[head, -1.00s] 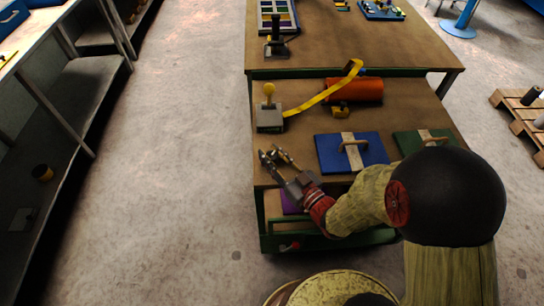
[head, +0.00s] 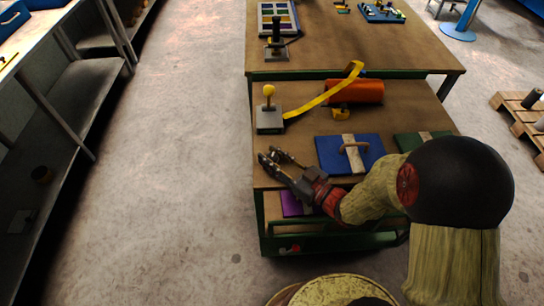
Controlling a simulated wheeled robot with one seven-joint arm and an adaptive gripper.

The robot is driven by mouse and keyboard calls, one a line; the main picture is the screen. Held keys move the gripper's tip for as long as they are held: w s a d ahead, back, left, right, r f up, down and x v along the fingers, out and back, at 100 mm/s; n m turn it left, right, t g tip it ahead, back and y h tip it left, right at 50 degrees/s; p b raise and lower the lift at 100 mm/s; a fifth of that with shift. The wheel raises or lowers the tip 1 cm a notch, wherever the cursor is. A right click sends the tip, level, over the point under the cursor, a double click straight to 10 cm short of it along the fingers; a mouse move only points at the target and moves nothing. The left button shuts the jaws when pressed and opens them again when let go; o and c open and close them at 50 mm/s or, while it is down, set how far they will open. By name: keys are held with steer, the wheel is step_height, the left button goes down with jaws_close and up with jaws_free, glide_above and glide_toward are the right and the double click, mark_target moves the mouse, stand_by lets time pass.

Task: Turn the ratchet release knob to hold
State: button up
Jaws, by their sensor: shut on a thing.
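A grey box (head: 269,120) with an upright lever and a yellow ball knob (head: 269,90) stands at the left edge of the middle table. A yellow strap (head: 325,97) runs from the box to the right, up past an orange cylinder (head: 358,91). I cannot tell for sure which part is the ratchet release knob. My gripper (head: 268,155) is at the table's front left corner, in front of the grey box and apart from its yellow ball. Its fingers stand apart around something too small to make out.
A blue board (head: 372,159) with a handle lies right of my gripper, and a green board (head: 408,141) beyond it. A purple item (head: 291,204) is on the lower shelf. The floor at left is clear.

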steer(key=o, duration=1.1)
steer(key=v, duration=1)
steer(key=shift+d+r, duration=0.1)
steer(key=shift+d, duration=0.1)
steer(key=shift+v, duration=0.85)
steer(key=shift+o, duration=0.3)
steer(key=shift+a, duration=0.1)
